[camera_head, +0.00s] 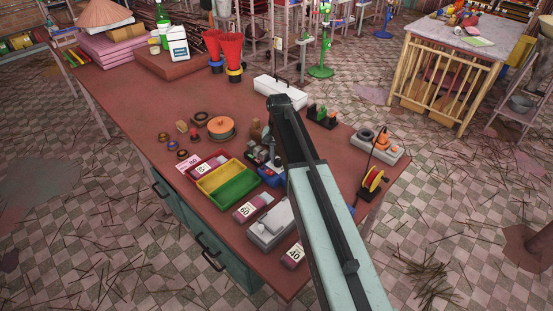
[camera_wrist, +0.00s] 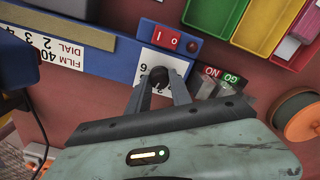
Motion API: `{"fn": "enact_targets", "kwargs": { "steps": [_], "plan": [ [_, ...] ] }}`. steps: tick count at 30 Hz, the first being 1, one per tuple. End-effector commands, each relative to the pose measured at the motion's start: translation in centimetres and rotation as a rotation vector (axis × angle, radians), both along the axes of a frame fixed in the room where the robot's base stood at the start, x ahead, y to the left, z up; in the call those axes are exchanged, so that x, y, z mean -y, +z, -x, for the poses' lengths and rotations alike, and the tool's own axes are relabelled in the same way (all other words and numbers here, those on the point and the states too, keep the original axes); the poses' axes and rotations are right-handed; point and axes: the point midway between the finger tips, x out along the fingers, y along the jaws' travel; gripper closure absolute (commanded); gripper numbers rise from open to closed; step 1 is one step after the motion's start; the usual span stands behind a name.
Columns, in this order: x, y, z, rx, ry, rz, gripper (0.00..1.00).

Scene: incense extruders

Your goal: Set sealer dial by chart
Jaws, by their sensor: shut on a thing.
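In the wrist view, my gripper (camera_wrist: 160,82) reaches in from the bottom. Its two fingers are shut on a small dark dial knob (camera_wrist: 158,74). The knob stands on a white number plate (camera_wrist: 152,64), partly covered by the fingers, and I cannot read where the dial points. The plate is on the blue sealer (camera_wrist: 118,58), beside a red I/O switch (camera_wrist: 172,38). A white chart card (camera_wrist: 52,50) with FILM and DIAL rows appears upside down at the left. In the head view, the blue sealer (camera_head: 271,178) is largely hidden by my arm.
The table's left part is clearer.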

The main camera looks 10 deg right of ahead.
Motion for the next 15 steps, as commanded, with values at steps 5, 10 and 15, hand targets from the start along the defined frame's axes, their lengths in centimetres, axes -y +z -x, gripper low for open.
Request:
{"fn": "enact_targets", "kwargs": {
  "steps": [5, 10, 15],
  "plan": [
    [0.02, -0.01, 0.31, -0.008, -0.067, 0.001, 1.0],
    [0.01, -0.01, 0.31, -0.008, -0.101, 0.001, 1.0],
    [-0.01, -0.01, 0.3, -0.008, -0.112, 0.001, 1.0]
  ]
}}
